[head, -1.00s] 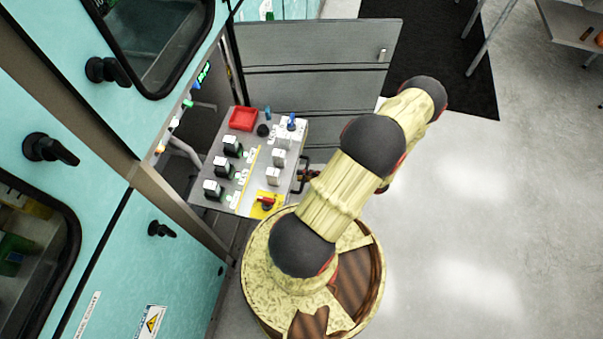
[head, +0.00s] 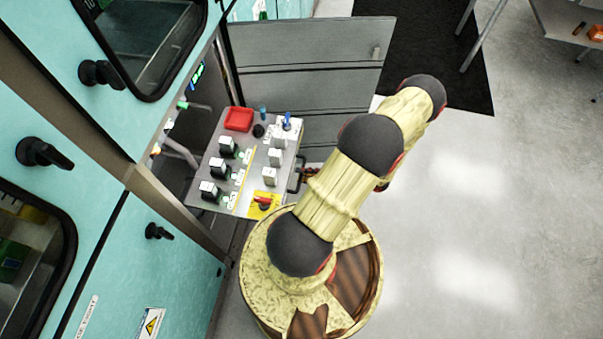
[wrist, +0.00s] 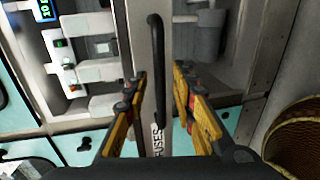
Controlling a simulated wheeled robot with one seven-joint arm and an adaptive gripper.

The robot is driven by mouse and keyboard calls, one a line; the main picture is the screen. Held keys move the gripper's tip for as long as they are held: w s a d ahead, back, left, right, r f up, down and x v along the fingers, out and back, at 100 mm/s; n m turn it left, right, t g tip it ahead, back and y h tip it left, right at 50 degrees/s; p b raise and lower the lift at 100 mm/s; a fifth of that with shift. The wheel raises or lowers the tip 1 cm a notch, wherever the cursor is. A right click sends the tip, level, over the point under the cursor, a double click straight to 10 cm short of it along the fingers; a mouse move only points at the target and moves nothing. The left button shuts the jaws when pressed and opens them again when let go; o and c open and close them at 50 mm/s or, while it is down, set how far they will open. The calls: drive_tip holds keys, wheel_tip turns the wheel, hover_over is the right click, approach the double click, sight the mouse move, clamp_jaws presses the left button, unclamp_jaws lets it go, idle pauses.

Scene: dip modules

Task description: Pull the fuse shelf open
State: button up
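The fuse shelf (head: 243,188) is a grey panel carrying white and black modules, and it sticks out of the cabinet in the head view. Its front plate (wrist: 136,35), lettered "FUSES", stands upright in the wrist view. A black bar handle (wrist: 155,50) runs along that plate. My gripper (wrist: 161,84) is open, with one orange-and-black finger on each side of the handle. Gaps show between the handle and both fingers. In the head view the gripper is mostly hidden by my arm, close to the handle (head: 295,178) at the shelf's right edge.
The teal cabinet (head: 185,250) with black knobs stands on the left. An open grey door (head: 310,65) stands behind the shelf. A red tray (head: 238,119) sits on the shelf's far corner. Floor (head: 480,220) to the right is clear; a table (head: 565,30) stands far right.

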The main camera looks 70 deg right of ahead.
drive_tip(key=v, duration=1)
drive_tip(key=shift+s, duration=0.3)
drive_tip(key=shift+d, duration=0.1)
